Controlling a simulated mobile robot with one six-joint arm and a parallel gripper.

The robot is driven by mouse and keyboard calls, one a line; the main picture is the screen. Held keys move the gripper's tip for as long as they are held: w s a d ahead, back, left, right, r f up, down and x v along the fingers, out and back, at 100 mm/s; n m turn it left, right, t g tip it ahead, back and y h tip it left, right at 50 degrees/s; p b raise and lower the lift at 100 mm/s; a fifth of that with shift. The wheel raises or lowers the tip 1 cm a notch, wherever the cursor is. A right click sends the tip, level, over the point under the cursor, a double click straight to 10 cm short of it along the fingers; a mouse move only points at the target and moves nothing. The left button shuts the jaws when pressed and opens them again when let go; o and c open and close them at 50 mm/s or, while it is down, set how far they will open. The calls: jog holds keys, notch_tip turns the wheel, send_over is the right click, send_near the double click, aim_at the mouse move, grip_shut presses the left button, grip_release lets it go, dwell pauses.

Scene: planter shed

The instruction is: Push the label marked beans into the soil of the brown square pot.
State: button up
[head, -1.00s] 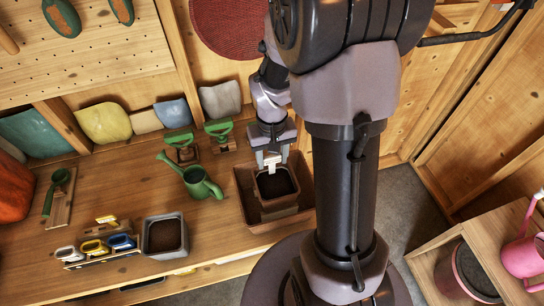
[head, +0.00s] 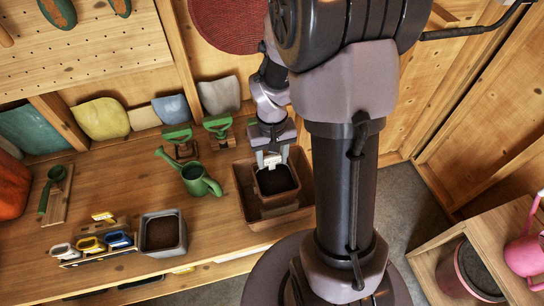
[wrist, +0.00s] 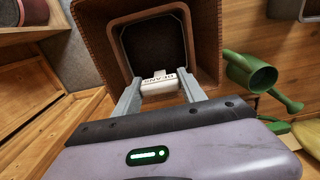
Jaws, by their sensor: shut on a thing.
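The brown square pot (head: 277,202) stands inside a larger brown tray (head: 243,198) on the bench, with dark soil (head: 275,181) in it. My gripper (head: 271,160) points down at the pot's far edge in the head view. In the wrist view my gripper (wrist: 158,90) is shut on the white label (wrist: 160,84), whose lettering reads BEANS, upside down in the picture. The label lies across the view just in front of the soil. Whether its tip touches the soil cannot be told.
A green watering can (head: 196,180) stands left of the tray. Bench surface between the can and the grey pot is clear. My arm hides the bench's right side.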

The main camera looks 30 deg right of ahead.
jog(key=shift+f, duration=0.1)
jog(key=o, duration=1.3)
jog(key=shift+o, duration=0.2)
